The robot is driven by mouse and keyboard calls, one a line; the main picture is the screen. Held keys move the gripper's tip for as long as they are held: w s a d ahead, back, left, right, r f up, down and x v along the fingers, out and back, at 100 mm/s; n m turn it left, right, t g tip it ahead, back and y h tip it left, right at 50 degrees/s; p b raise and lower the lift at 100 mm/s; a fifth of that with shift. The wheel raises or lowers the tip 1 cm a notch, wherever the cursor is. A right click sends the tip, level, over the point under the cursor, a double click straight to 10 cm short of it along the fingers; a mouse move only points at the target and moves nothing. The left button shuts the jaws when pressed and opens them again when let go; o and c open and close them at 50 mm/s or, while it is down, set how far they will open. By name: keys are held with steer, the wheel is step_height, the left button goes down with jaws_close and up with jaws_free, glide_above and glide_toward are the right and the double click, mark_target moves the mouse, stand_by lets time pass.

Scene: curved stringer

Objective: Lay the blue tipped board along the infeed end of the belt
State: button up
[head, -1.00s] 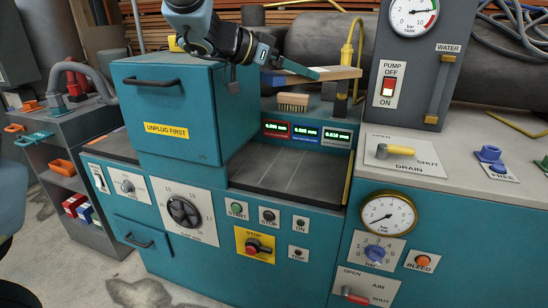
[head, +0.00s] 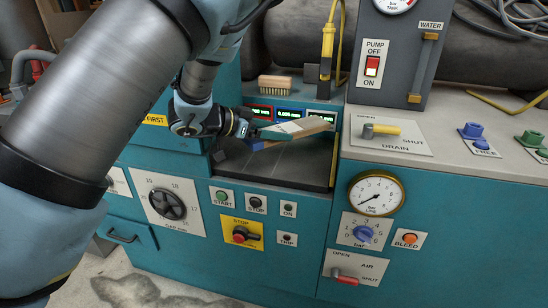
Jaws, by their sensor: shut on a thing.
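The blue tipped board (head: 312,126) is pale wood, with a blue part showing at its left end. My gripper (head: 268,132) is shut on the board near its left part, and its dark green fingers cover some of the wood. The board is over the back part of the dark belt (head: 285,169), slanting up to the right. I cannot tell if it touches the belt. My arm comes in from the left and hides the left side of the machine.
Digital displays (head: 288,115) stand just behind the board. A wooden brush (head: 275,84) rests on the ledge above them. A yellow-cabled probe (head: 327,57) stands to its right. The front of the belt is clear. The grey counter (head: 460,185) lies to the right.

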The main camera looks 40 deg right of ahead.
mark_target(274, 164)
steer(key=shift+f, duration=3.95)
steer(key=shift+f, duration=0.1)
steer(key=o, duration=1.4)
steer(key=shift+c, duration=0.2)
